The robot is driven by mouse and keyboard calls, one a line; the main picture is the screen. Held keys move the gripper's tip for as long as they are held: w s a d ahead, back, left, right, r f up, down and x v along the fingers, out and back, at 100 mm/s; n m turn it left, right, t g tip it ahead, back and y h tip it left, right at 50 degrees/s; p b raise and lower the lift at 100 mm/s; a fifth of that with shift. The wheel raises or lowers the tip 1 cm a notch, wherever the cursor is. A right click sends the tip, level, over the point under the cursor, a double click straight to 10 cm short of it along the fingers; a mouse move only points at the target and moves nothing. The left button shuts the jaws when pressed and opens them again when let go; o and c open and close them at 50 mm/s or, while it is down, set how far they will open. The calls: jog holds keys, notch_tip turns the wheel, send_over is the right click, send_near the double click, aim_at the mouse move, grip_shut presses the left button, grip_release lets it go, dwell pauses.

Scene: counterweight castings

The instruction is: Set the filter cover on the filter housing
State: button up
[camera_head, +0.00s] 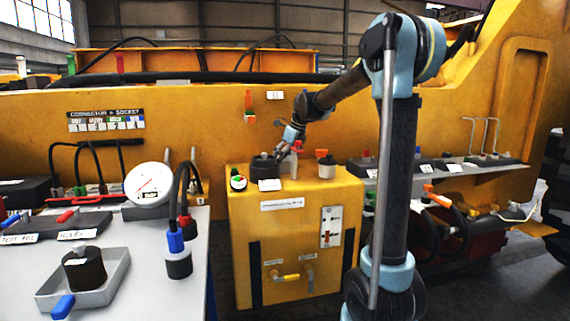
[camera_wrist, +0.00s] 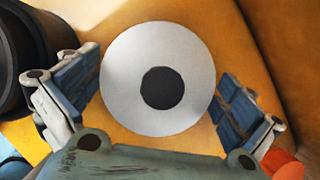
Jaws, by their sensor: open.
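A pale grey round piece with a dark round centre (camera_wrist: 125,75) sits between the fingers of my gripper (camera_wrist: 160,98) in the wrist view. It looks like the filter cover, but I cannot tell whether its centre is a knob or a hole. My gripper is open around it, with gaps at both sides. In the head view my gripper (camera_head: 286,152) is low over the yellow cabinet, and its fingers are too small to make out. A black round body, seemingly the filter housing (camera_head: 263,168), stands on the cabinet left of my gripper. A black cylinder (camera_wrist: 22,60) shows at left in the wrist view.
At left, a bench holds a gauge (camera_head: 149,184) and a grey tray (camera_head: 112,275) with a dark cylinder (camera_head: 84,270).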

jog(key=shift+a+f, duration=0.15)
jog(key=shift+f, duration=0.25)
jog(key=c, duration=1.1)
jog(key=shift+o, duration=0.2)
jog(key=shift+r, duration=0.1)
